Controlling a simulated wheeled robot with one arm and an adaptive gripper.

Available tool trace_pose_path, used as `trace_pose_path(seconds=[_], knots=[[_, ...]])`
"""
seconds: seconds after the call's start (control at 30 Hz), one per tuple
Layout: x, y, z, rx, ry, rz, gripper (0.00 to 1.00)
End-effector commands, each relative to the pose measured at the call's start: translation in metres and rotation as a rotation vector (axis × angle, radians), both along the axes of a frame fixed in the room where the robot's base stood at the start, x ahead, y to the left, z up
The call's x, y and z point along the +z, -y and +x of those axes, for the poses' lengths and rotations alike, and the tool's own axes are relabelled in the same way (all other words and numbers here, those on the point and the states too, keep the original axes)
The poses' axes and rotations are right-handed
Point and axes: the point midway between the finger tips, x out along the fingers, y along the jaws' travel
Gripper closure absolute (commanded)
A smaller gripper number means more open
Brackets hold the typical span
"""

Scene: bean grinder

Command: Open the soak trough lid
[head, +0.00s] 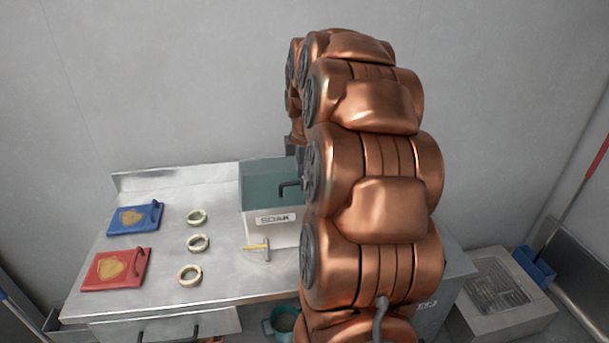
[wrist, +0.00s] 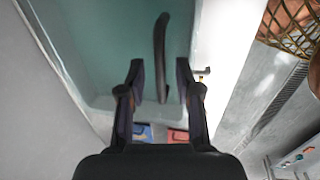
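The soak trough (head: 290,234) is a pale box labelled SOAK on the steel bench. Its top shows a teal, see-through-looking surface (head: 262,180), and a dark handle (head: 289,187) stands at its front right. My arm hides the trough's right part. In the wrist view the dark, slightly curved handle (wrist: 160,45) lies over the teal surface (wrist: 110,50). My gripper (wrist: 160,72) is open, its fingers apart on either side of the handle's line. I cannot tell whether they touch it. The head view hides most of my gripper behind the arm.
On the bench left of the trough are a blue board (head: 135,219), a red board (head: 116,269) and three rings (head: 198,243). A small yellow-handled tool (head: 258,247) lies before the trough. A wall (head: 180,80) rises close behind.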

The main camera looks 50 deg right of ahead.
Motion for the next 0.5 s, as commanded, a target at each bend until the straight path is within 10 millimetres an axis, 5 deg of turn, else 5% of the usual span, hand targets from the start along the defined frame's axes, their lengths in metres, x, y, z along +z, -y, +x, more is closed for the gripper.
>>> trace_pose_path(seconds=[0.3, 0.5], knots=[[-0.0001, -0.0003, 0.0000, 0.000, -0.001, 0.001, 1.00], [-0.0001, -0.0003, 0.0000, 0.000, -0.001, 0.001, 1.00]])
